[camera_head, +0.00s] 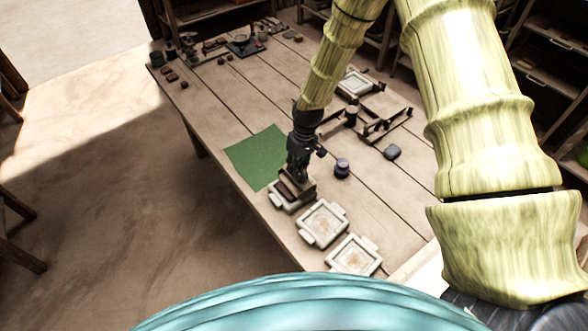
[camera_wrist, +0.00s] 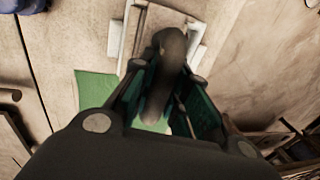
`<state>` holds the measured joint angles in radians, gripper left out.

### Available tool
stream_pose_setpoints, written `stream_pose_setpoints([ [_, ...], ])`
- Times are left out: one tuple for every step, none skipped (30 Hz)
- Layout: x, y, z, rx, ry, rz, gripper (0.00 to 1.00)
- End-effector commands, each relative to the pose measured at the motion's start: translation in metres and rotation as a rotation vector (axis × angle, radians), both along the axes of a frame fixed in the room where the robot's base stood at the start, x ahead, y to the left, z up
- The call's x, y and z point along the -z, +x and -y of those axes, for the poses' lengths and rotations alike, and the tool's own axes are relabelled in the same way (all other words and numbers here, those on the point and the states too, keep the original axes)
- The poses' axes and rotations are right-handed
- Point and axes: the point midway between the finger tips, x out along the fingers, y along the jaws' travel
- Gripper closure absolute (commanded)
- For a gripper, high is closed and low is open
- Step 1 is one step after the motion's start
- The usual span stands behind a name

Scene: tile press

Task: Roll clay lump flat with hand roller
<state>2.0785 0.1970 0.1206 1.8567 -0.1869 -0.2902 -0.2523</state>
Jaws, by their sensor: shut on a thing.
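My gripper (camera_head: 299,168) points down at the near edge of the table, over a pale tray (camera_head: 278,201). In the wrist view, my gripper (camera_wrist: 165,90) is shut on a dark, thick, rounded handle (camera_wrist: 170,45), which I take to be the hand roller's. The handle hides most of what is under it. In the head view, a tan part shows beneath the fingers, just over the tray, and a dark reddish-brown piece (camera_head: 287,190) shows at the tray. I cannot tell whether this piece is the clay lump, or whether the roller touches it. The pale tray's sides show in the wrist view (camera_wrist: 116,38).
A green mat (camera_head: 256,156) lies left of my gripper. Two pale trays with patterned tiles (camera_head: 323,223) (camera_head: 353,256) lie to the right along the edge.

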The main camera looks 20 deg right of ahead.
Motion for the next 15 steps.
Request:
stream_pose_setpoints([
  [0.003,0.0,0.003,0.0,0.0,0.0,1.0],
  [0.003,0.001,0.004,0.0,0.0,0.0,1.0],
  [0.004,0.001,0.005,0.0,0.0,-0.001,1.0],
  [0.004,0.001,0.006,0.0,0.0,-0.001,1.0],
  [0.004,0.001,0.006,0.0,0.0,-0.001,1.0],
  [0.004,0.001,0.006,-0.001,0.0,-0.001,1.0],
  [0.004,0.001,0.006,-0.001,0.0,-0.001,1.0],
  [0.004,0.0,0.005,-0.001,-0.001,-0.002,1.0],
  [0.004,0.0,0.004,-0.001,-0.001,-0.002,1.0],
  [0.004,0.0,0.003,-0.001,-0.001,-0.002,1.0],
  [0.004,-0.001,0.002,-0.001,-0.001,-0.002,1.0],
  [0.005,-0.002,0.0,-0.001,-0.001,-0.003,1.0],
  [0.004,-0.002,-0.001,0.0,-0.001,-0.003,1.0],
  [0.004,-0.003,-0.003,0.0,-0.001,-0.003,1.0],
  [0.004,-0.003,-0.005,0.0,-0.001,-0.003,1.0],
])
